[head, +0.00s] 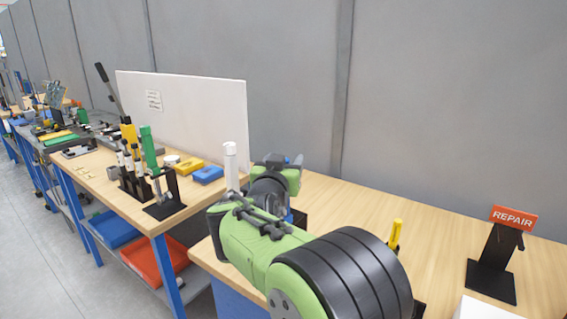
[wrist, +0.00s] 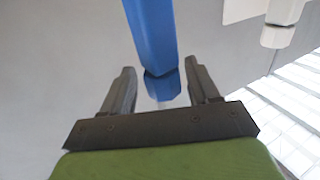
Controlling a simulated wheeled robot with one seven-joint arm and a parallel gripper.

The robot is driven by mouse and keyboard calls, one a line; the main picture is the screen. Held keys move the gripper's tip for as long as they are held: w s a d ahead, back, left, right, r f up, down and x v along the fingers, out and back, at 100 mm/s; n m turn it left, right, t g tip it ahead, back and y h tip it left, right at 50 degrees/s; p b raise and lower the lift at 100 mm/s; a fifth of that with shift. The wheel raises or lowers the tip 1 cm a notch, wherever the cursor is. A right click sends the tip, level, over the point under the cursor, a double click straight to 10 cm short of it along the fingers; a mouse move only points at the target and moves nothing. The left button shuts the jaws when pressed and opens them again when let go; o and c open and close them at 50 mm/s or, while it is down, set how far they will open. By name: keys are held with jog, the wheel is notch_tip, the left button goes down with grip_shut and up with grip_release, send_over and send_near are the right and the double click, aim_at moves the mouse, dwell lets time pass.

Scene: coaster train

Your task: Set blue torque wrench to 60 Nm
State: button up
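The blue torque wrench (wrist: 150,30) shows large in the wrist view, running from the top edge down to an end between the two fingers of my gripper (wrist: 159,68). The fingers are open, one on each side of that end, with a gap visible at both sides. In the head view my green and black arm covers most of that area; only small blue patches show around it, and I cannot tell which belong to the wrench. The fingertips are hidden there. The wrench's scale and setting cannot be read.
A white-handled tool (head: 230,165) stands beside my arm, and a white handle (wrist: 281,18) shows at the wrist view's upper right. A green-handled tool (head: 149,150) stands on the left bench. A yellow-handled object (head: 396,233) and REPAIR stand (head: 495,262) are right; bench between is clear.

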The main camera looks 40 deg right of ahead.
jog(key=shift+a+r, duration=0.1)
jog(key=shift+a, duration=0.05)
jog(key=shift+s+a, duration=0.15)
jog(key=shift+a, duration=0.1)
jog(key=b+v, duration=0.2)
jog(key=v, duration=1.3)
jog(key=shift+s+d, duration=0.1)
jog(key=shift+s, duration=0.05)
